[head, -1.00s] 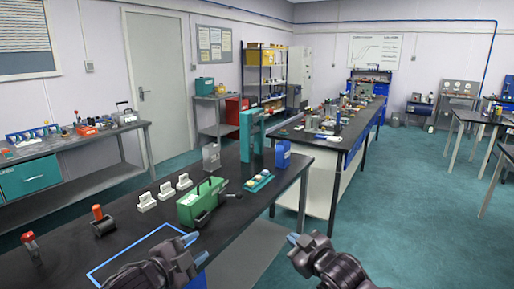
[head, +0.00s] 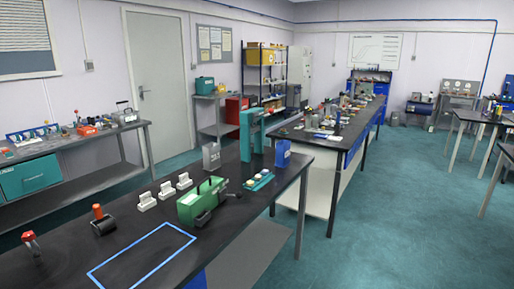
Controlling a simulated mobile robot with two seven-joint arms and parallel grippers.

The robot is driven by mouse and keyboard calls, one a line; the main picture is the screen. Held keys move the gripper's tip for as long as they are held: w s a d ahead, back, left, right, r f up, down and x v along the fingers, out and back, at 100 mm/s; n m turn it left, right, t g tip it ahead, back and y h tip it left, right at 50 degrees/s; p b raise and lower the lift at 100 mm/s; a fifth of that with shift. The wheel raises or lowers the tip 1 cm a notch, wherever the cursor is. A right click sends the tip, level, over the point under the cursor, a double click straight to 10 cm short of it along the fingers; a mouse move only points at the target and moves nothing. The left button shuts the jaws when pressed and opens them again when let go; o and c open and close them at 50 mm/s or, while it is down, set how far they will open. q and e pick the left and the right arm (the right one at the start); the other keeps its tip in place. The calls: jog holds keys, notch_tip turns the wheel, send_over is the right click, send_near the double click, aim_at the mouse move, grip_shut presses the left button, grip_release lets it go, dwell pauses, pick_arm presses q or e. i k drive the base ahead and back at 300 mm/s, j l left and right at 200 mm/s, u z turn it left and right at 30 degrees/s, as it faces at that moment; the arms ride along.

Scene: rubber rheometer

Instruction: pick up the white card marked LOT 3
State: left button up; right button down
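Several small white pieces stand in a row on the near black bench: a front one (head: 147,201), a middle one (head: 167,191) and a back one (head: 184,181). They are too small for me to read any lettering, so I cannot tell whether one is the card marked LOT 3. Neither of my grippers is in view.
A green box-shaped device (head: 193,207) stands right of the white pieces. An orange-topped handle (head: 98,212) and a red-topped one (head: 30,241) stand to the left. A blue taped outline (head: 118,259) encloses bare bench top. A teal frame (head: 245,135) stands farther back.

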aim_at(146, 198)
jog(key=i+l+u, duration=0.7)
jog(key=u, duration=0.25)
jog(key=l, duration=0.1)
